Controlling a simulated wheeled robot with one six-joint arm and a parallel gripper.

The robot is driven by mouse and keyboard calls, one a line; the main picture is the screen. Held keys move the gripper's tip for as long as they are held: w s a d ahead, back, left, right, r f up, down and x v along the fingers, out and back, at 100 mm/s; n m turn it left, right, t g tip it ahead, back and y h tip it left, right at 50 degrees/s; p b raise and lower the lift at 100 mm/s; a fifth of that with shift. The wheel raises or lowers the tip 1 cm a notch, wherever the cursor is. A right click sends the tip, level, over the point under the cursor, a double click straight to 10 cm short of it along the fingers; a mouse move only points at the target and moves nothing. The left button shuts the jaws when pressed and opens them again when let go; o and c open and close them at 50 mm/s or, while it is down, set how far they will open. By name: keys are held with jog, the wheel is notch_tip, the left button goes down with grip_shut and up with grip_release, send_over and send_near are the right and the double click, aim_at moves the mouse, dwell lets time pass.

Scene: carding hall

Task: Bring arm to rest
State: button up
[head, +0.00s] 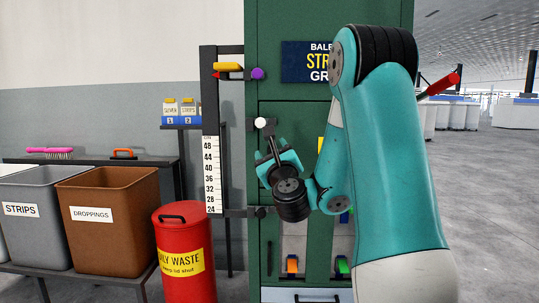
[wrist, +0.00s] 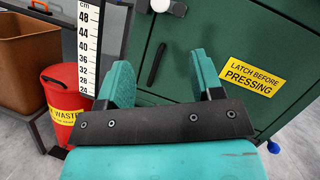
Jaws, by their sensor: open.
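My gripper (head: 271,148) is in front of the green baler cabinet (head: 285,25) in the head view, partly hidden by my own wrist. In the wrist view my gripper (wrist: 163,75) has its two teal fingers spread wide with nothing between them. The fingers point toward the lower green door (wrist: 210,28), and a black bar handle (wrist: 156,63) shows on that door beyond the gap. I see a gap of air but cannot tell its exact depth. My teal arm is bent and covers much of the cabinet's right side in the head view.
A white-ended knob (head: 262,123) is close above my gripper. A height scale (head: 212,175) stands left of it. A red waste can (head: 184,255), a brown droppings bin (head: 108,220) and a grey strips bin (head: 35,215) are at left. Open floor lies at right.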

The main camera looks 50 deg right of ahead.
jog(key=w+a+n+t+y, duration=0.1)
jog(key=w+a+n+y, duration=0.1)
jog(key=a+n+y, duration=0.6)
jog(key=w+a+n+t+y, duration=0.1)
jog(key=w+a+n+y, duration=0.2)
jog(key=a+n+y, duration=0.65)
jog(key=s+a+f+n+g+y, duration=0.2)
jog(key=a+n+g, duration=0.1)
jog(key=a+n, duration=0.3)
jog(key=s+a+f+n+g+y, duration=0.1)
jog(key=s+a+f+n+g, duration=0.15)
jog(key=a, duration=0.55)
jog(key=s+a+f+n+g, duration=0.3)
jog(key=s+a+n+g, duration=0.1)
jog(key=s+n+g, duration=0.15)
jog(key=s+a+f+n+g, duration=0.3)
jog(key=s+n+g, duration=0.1)
jog(key=s+n, duration=0.2)
jog(key=s+d+f+n+g+h, duration=0.2)
jog(key=s+n+g+h, duration=0.4)
jog(key=s, duration=0.5)
notch_tip(320, 180, up, 22)
jog(key=t+y+p, duration=0.1)
jog(key=y+p, duration=0.1)
jog(key=p, duration=2)
jog(key=shift+w+a+f+n+t, duration=0.25)
jog(key=shift+w+n+t, duration=0.1)
jog(key=shift+n, duration=0.1)
